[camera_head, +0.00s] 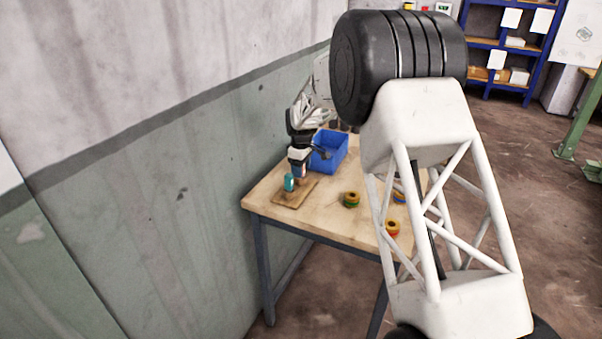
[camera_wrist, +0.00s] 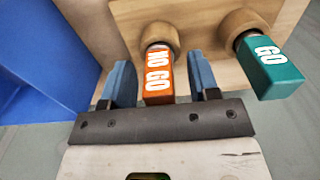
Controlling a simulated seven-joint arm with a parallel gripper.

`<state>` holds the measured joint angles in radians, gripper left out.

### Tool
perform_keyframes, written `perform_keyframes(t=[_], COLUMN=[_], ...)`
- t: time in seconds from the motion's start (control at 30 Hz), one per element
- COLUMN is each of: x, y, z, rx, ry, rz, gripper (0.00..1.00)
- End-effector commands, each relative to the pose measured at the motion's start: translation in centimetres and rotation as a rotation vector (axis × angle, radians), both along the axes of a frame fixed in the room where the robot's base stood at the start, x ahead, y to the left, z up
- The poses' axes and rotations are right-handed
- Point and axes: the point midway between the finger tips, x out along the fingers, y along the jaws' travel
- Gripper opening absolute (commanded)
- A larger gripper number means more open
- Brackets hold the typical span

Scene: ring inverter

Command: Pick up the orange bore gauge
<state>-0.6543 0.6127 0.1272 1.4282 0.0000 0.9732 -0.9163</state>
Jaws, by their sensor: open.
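The orange bore gauge (camera_wrist: 158,75), marked NO GO, stands in a round wooden socket on a wooden board (camera_wrist: 200,60). In the wrist view it is between the two blue fingers of my gripper (camera_wrist: 161,82), with gaps on both sides. The gripper is open. A teal gauge (camera_wrist: 268,68), marked GO, stands in another socket to the right, outside the fingers. In the head view my gripper (camera_head: 299,169) is low over the board (camera_head: 293,200), beside the teal gauge (camera_head: 289,183). There the orange gauge is mostly hidden by my gripper.
A blue bin (camera_head: 330,152) stands on the table behind the board, and its wall (camera_wrist: 45,60) fills the left of the wrist view. Stacked coloured rings (camera_head: 351,200) and more rings (camera_head: 392,228) lie to the right. A wall runs along the table's left side.

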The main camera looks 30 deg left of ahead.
Motion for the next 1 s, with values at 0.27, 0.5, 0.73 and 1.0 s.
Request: perform_keyframes(t=[0.27, 0.5, 0.73, 1.0], x=[0.00, 0.00, 0.01, 0.01], y=[0.00, 0.00, 0.00, 0.01], z=[0.03, 0.03, 0.03, 0.07], rx=[0.000, 0.000, 0.000, 0.000], ry=[0.000, 0.000, 0.000, 0.000], rz=[0.000, 0.000, 0.000, 0.000], gripper=[0.55, 0.46, 0.11, 0.00])
